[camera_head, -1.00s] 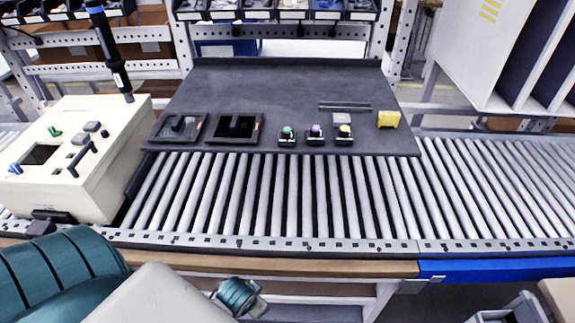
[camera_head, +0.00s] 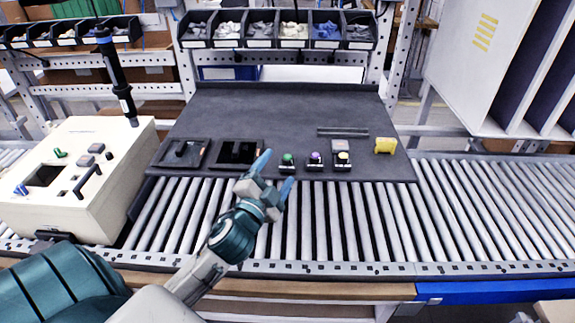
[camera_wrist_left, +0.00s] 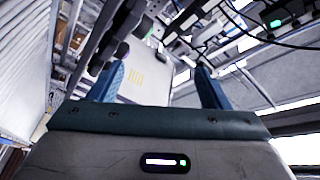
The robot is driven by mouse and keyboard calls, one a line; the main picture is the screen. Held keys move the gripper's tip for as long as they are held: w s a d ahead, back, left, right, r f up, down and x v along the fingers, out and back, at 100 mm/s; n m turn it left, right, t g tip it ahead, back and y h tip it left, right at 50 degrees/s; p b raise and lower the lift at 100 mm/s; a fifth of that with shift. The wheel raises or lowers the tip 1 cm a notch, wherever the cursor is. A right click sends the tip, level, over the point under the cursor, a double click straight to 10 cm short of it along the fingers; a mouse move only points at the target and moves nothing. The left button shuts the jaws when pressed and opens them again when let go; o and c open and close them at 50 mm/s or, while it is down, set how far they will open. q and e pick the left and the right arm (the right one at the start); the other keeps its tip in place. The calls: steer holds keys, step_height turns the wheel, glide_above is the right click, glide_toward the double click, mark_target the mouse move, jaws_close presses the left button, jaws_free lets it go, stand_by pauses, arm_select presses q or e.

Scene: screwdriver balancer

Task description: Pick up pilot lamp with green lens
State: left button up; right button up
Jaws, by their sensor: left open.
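The pilot lamp with the green lens (camera_head: 288,159) stands on the front part of the dark grey mat (camera_head: 300,110), leftmost in a row of three small lamps. My left gripper (camera_head: 275,172) is open and empty, its blue fingers just left of and in front of the green lamp, apart from it as far as I can tell. My right gripper is not in view.
A purple-lens lamp (camera_head: 315,160) and a yellowish-lens lamp (camera_head: 343,160) stand right of the green one. Two black frames (camera_head: 182,153) lie left. A cream control box (camera_head: 80,180) stands at left; rollers (camera_head: 345,215) run in front.

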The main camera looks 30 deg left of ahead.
arm_select(q)
steer(key=w+d+r+m+t+h, duration=0.25)
steer(key=d+r+m+h, duration=0.35)
steer(key=r+m+h, duration=0.8)
steer(key=m+g+y, duration=0.6)
steer(key=m+g, duration=1.1)
steer(key=m, duration=0.5)
glide_toward(286, 157)
steer(key=p+x, duration=0.1)
steer(key=x, duration=0.2)
steer(key=p+x, duration=0.1)
steer(key=x, duration=0.2)
steer(key=shift+s+a+f, duration=0.15)
steer(key=shift+s, duration=0.05)
steer(key=shift+w+f+p, duration=0.1)
steer(key=shift+p, duration=0.45)
steer(key=p+x, duration=0.1)
steer(key=x, duration=0.1)
steer(key=p+x, duration=0.2)
steer(key=shift+w+d+r, duration=0.2)
steer(key=shift+w+d+f, duration=0.1)
steer(key=shift+w+f, duration=0.05)
steer(key=shift+f, duration=0.35)
steer(key=c, duration=1.3)
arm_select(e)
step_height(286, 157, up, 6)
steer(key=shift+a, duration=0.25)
